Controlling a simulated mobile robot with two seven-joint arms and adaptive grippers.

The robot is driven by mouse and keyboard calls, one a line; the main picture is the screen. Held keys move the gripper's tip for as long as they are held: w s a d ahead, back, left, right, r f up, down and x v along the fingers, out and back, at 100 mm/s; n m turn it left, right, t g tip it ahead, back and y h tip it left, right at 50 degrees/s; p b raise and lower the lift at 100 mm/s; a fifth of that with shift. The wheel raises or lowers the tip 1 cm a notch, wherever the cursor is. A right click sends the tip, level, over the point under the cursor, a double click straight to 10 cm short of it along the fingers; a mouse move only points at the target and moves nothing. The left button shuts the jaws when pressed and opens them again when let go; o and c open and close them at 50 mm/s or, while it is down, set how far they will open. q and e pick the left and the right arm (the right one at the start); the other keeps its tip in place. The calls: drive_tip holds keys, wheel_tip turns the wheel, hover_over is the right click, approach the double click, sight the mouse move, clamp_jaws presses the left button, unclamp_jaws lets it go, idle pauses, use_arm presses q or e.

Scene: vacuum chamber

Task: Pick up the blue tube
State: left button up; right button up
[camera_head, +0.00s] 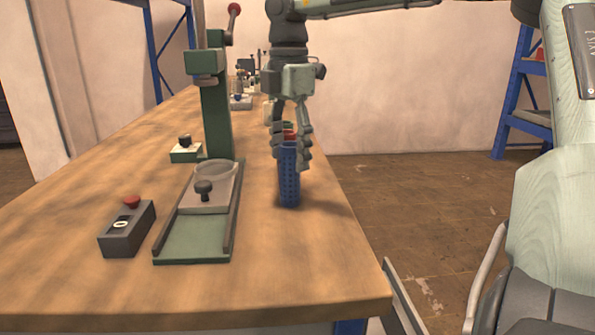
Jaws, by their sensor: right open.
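The blue tube (289,185) stands upright on the wooden table, near its right edge. It looks perforated, and something red shows at its top between the fingers. My right gripper (290,155) points straight down over the tube. Its open fingers are on either side of the tube's upper part, and they hide part of its rim. I cannot tell whether they touch it. My left gripper is not in view.
A green press (216,115) with a sliding tray (192,247) stands left of the tube. A grey box with a red button (127,230) sits at the front left. More equipment (243,85) stands at the back. The table's front right is clear.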

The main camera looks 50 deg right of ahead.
sight(290, 185)
drive_tip(key=f, duration=0.7)
drive_tip(key=shift+s+a+p, duration=0.2)
drive_tip(key=shift+p, duration=0.1)
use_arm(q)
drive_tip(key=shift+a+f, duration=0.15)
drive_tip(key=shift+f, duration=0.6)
use_arm(e)
drive_tip(key=shift+f, duration=0.1)
drive_tip(key=shift+c, duration=0.2)
drive_tip(key=shift+c, duration=1.2)
drive_tip(key=c, duration=0.9)
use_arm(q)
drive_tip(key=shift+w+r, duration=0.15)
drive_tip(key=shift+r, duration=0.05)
use_arm(e)
drive_tip(key=shift+o, duration=0.2)
